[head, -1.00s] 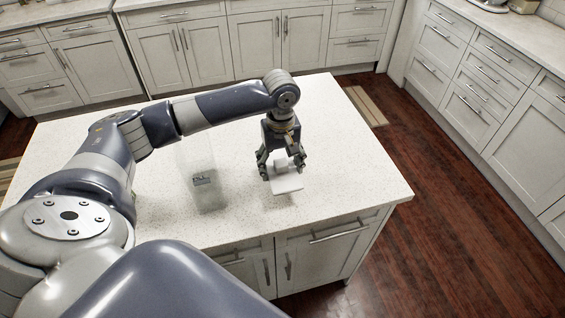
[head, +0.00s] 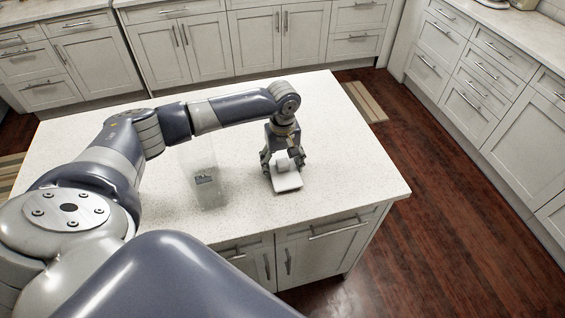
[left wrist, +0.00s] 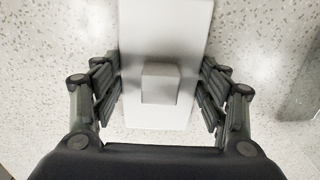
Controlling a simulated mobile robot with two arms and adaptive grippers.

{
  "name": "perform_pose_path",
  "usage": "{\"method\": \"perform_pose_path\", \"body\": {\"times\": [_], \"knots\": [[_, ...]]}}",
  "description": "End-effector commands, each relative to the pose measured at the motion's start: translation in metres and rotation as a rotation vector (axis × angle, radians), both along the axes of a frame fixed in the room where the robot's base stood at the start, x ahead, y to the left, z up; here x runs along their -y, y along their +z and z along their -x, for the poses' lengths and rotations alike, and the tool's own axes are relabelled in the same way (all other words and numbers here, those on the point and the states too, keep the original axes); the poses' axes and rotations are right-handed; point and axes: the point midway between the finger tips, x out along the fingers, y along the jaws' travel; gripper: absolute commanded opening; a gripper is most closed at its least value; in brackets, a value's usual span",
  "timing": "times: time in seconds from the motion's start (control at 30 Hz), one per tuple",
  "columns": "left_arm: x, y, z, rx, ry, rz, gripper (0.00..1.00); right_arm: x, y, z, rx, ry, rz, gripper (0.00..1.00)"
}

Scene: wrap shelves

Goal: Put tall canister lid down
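The canister lid (head: 288,184) is a white rectangular slab with a small square knob. It looks flat on the island counter, near its front right part. In the left wrist view the lid (left wrist: 160,117) lies below my gripper, with the knob in the middle. My left gripper (head: 284,168) points down over it. Its fingers (left wrist: 160,88) stand apart on either side of the knob, with clear gaps to it. The tall clear canister (head: 206,185) stands upright to the left, partly behind my arm. My right gripper is not in view.
The speckled white island counter (head: 345,150) is clear right of the lid and behind it. Its front edge is close to the lid. A grey see-through shape (left wrist: 302,85) shows at the right of the left wrist view. Cabinets line the back and right.

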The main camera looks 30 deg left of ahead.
Motion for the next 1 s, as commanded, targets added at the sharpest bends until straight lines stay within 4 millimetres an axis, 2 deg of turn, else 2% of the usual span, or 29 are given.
{"method": "perform_pose_path", "body": {"times": [0.03, 0.1, 0.57, 0.67, 1.0], "knots": [[0.000, 0.000, 0.000, 0.000, 0.000, 0.000, 0.77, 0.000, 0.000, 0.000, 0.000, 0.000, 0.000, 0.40], [0.000, 0.000, 0.000, 0.000, 0.000, 0.000, 0.88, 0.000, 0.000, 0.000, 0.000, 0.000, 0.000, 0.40], [0.000, 0.005, 0.000, 0.002, 0.001, 0.001, 0.88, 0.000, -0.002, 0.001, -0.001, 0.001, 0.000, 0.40], [0.001, 0.018, -0.001, 0.004, 0.000, 0.002, 0.88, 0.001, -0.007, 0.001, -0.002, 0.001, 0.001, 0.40], [0.001, 0.089, -0.001, 0.004, 0.001, 0.002, 0.88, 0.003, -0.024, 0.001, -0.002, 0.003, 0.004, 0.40]]}}
